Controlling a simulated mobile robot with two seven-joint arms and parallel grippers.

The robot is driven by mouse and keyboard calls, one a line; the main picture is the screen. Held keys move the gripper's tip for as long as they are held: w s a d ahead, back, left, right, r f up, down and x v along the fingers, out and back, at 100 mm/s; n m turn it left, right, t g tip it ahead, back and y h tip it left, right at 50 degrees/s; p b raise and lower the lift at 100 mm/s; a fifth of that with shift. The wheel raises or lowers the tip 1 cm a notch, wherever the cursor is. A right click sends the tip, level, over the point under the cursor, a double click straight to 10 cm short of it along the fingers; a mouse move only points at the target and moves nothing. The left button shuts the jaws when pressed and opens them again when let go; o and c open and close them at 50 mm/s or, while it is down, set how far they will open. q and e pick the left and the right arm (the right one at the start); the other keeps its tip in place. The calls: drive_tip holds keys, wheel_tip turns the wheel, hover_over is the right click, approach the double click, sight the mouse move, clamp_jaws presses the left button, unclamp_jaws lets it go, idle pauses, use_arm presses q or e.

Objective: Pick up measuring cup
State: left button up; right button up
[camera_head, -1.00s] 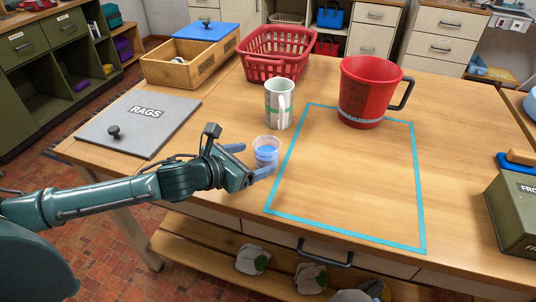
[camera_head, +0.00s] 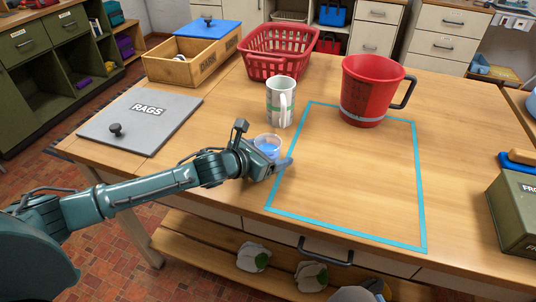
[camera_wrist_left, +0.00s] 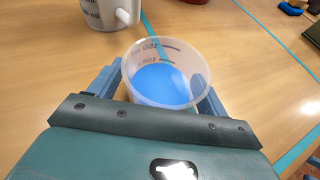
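The measuring cup (camera_head: 268,146) is a small clear cup with blue liquid, upright on the wooden table (camera_head: 340,190). The left wrist view shows it close up, with dark volume marks on its wall (camera_wrist_left: 165,72). My left gripper (camera_head: 272,157) is at the cup, with one blue finger on each side. The fingers are spread wide in the left wrist view (camera_wrist_left: 160,92), and the cup stands between them. Whether either finger touches the cup is hard to tell. The far finger is mostly hidden in the head view.
A white and green mug (camera_head: 281,103) stands just behind the cup. A red jug (camera_head: 368,90), a red basket (camera_head: 272,65) and a wooden box (camera_head: 186,70) are further back. A grey RAGS lid (camera_head: 142,122) lies left.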

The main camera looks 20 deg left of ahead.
use_arm(q)
drive_tip(key=c, duration=0.9)
drive_tip(key=shift+c, duration=0.5)
drive_tip(key=shift+r, duration=0.1)
